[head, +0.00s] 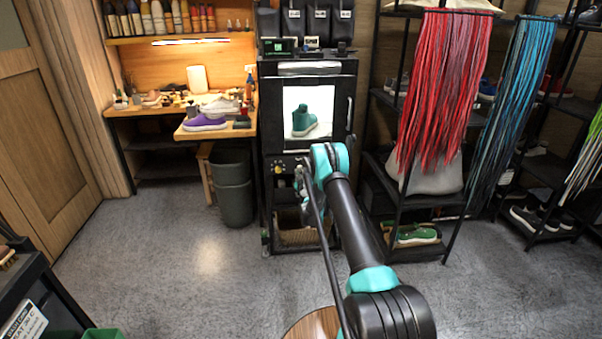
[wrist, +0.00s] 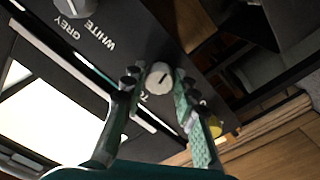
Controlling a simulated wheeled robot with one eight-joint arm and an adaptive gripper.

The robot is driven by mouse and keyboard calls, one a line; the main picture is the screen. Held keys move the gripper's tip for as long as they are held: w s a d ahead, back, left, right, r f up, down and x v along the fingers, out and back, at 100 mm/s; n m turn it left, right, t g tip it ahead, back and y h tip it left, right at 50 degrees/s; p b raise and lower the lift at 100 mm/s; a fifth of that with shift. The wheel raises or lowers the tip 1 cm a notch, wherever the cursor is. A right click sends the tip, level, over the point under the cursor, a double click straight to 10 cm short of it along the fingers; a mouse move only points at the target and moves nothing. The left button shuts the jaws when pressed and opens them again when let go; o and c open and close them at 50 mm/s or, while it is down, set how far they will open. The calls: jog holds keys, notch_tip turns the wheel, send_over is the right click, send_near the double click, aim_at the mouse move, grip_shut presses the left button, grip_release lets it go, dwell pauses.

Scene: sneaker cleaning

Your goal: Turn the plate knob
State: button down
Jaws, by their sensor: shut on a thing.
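The black cabinet (head: 348,98) stands at the back middle, with a lit window and a control strip below it. My gripper (head: 298,176) is at that strip. In the wrist view, my gripper (wrist: 157,80) has its two fingers on either side of a pale round knob (wrist: 158,76) with a dark pointer line. The fingers are shut on this knob. A partly hidden label by it seems to start with 7, so I cannot read its name. A second knob (wrist: 76,7) sits by the words GREY and WHITE. A yellow knob (wrist: 217,129) is partly behind one finger.
A green boot (head: 304,121) shows in the cabinet's window. A workbench (head: 140,111) with shoes and a grey bin (head: 236,203) stand to the left. A shelf rack with red laces (head: 440,80) stands close on the right. The grey floor in front is open.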

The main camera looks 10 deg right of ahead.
jog(key=n, duration=1.1)
jog(key=shift+r+n, duration=0.15)
jog(key=shift+n, duration=0.15)
jog(key=n, duration=1.1)
jog(key=shift+r+n, duration=0.1)
jog(key=shift+n, duration=0.3)
jog(key=n, duration=0.5)
jog(key=shift+a, duration=0.1)
jog(key=n, duration=0.5)
jog(key=shift+n, duration=0.4)
jog(key=n, duration=0.5)
jog(key=shift+a, duration=0.1)
jog(key=n, duration=0.5)
jog(key=shift+n, duration=0.4)
